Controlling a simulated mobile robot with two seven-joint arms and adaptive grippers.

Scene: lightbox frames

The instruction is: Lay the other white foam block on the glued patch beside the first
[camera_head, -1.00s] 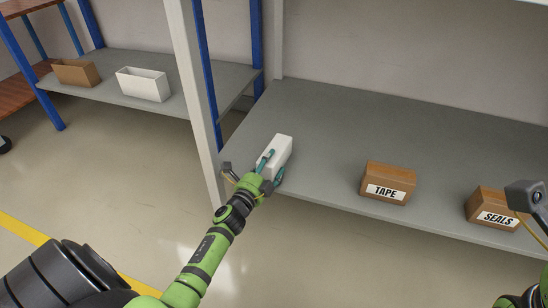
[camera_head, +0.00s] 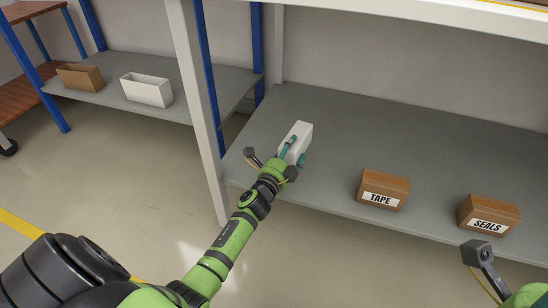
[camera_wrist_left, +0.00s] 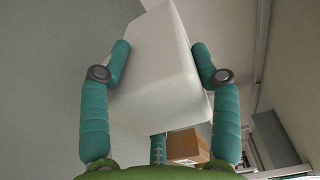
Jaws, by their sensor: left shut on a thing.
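A white foam block (camera_head: 299,135) is over the front left of the grey shelf, near the upright post. My left gripper (camera_head: 294,153) is shut on it, with a teal finger on each side. In the left wrist view the block (camera_wrist_left: 165,75) fills the middle between the fingers, tilted in that picture. I cannot tell whether it touches the shelf. No second foam block and no glued patch can be made out. Only the camera mount and a green part of my right arm show at the lower right; its fingers are out of view.
A brown TAPE box (camera_head: 383,189) and a brown SEALS box (camera_head: 488,214) stand at the shelf's front edge. A pale post (camera_head: 203,100) rises left of the block. An open white bin (camera_head: 147,92) and a brown bin (camera_head: 80,78) stand on the left shelf. The right shelf's back is clear.

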